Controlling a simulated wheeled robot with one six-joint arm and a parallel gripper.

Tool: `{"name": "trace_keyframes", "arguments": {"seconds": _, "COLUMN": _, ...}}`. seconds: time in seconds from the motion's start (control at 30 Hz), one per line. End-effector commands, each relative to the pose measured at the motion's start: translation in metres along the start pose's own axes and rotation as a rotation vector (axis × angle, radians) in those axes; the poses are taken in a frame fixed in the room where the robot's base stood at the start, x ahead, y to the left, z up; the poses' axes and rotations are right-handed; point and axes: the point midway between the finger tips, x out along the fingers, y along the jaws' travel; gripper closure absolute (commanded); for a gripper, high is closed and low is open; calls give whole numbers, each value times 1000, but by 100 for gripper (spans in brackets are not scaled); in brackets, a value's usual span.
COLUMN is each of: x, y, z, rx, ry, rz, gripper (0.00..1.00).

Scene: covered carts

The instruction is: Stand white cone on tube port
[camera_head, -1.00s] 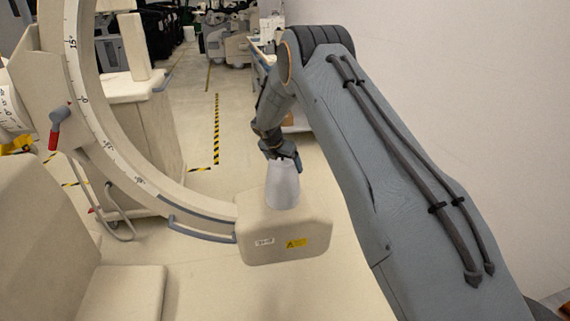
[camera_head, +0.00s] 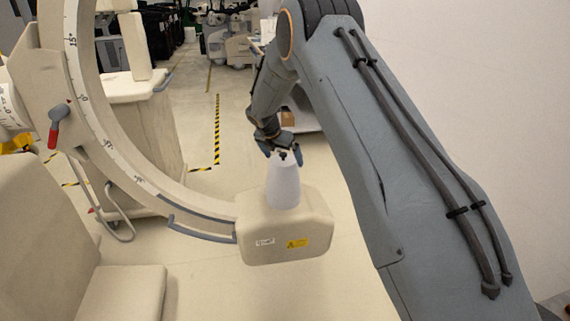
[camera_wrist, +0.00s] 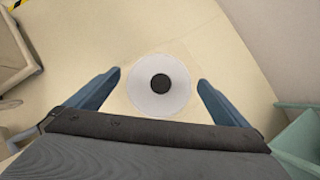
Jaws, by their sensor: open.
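The white cone (camera_head: 284,183) stands upright on top of the beige tube housing (camera_head: 290,250) at the lower end of the C-arm. The port under it is hidden. My gripper (camera_head: 281,150) is open just above and behind the cone's narrow top, apart from it. In the wrist view the cone (camera_wrist: 160,86) shows from above as a white disc with a dark round centre. It lies between the two blue fingertips of my gripper (camera_wrist: 160,78), with clear gaps on both sides.
The large C-arm ring (camera_head: 95,130) curves up on the left, with a grey handle rail (camera_head: 200,231) near the housing. A beige cart (camera_head: 140,125) stands behind it. A white wall is at the right. Open floor lies beyond the housing.

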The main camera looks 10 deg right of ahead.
Motion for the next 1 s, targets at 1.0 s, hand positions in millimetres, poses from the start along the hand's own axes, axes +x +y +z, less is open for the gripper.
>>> {"name": "trace_keyframes", "arguments": {"seconds": 1.0, "x": -170, "y": -183, "z": -136, "rx": 1320, "ry": 251, "rz": -221, "gripper": 0}}
